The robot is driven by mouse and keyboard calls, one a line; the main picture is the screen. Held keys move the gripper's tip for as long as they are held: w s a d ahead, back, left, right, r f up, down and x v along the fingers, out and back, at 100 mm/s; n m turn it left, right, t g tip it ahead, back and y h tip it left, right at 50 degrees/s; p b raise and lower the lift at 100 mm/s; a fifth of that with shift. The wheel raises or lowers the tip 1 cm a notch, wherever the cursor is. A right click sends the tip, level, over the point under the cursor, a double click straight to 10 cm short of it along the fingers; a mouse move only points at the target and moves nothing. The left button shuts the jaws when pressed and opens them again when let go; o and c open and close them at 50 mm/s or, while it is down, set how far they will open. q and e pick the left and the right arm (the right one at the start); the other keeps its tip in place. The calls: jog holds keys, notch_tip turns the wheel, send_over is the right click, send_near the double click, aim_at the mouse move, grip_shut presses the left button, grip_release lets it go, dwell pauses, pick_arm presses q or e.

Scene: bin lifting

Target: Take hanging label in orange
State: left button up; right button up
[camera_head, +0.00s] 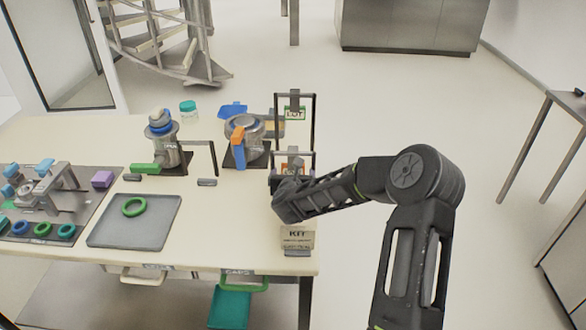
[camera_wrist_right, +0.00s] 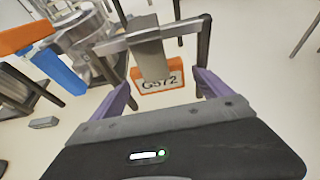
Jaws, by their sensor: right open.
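The orange-bordered label (camera_wrist_right: 158,90) reads "G572" and hangs from a grey clip (camera_wrist_right: 150,56) on a dark frame (camera_wrist_right: 122,44). The clip covers part of its top edge. In the head view only a little orange shows behind my right gripper (camera_head: 288,188), which is at the front of the frame. My right gripper is open, and its two purple fingers show in the wrist view (camera_wrist_right: 166,84). The label is seen between and beyond the fingertips. Contact cannot be told. My left gripper is not in view.
A second frame with a green label (camera_head: 295,113) marked "LOT" stands behind. A box marked "KIT" (camera_head: 297,238) is at the table's right front corner. Left are a metal vessel with an orange-and-blue handle (camera_head: 239,145), another vessel (camera_head: 162,135), and a grey tray (camera_head: 150,228).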

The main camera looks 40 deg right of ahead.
jog(key=shift+c, duration=0.2)
jog(key=c, duration=1.2)
jog(key=shift+r, duration=0.1)
jog(key=shift+c, duration=0.2)
jog(key=shift+s+a+r, duration=0.3)
jog(key=shift+s+r, duration=0.1)
jog(key=shift+r, duration=0.05)
jog(key=shift+c, duration=0.5)
jog(key=b+v, duration=0.1)
jog(key=v, duration=0.4)
jog(key=r+v, duration=0.1)
jog(key=v, duration=0.3)
jog(key=b+v, duration=0.1)
jog(key=v, duration=0.4)
jog(key=shift+a+r+b, duration=0.1)
jog(key=shift+r+b, duration=0.2)
jog(key=c, duration=0.3)
jog(key=shift+b, duration=0.35)
jog(key=shift+s+a, duration=0.1)
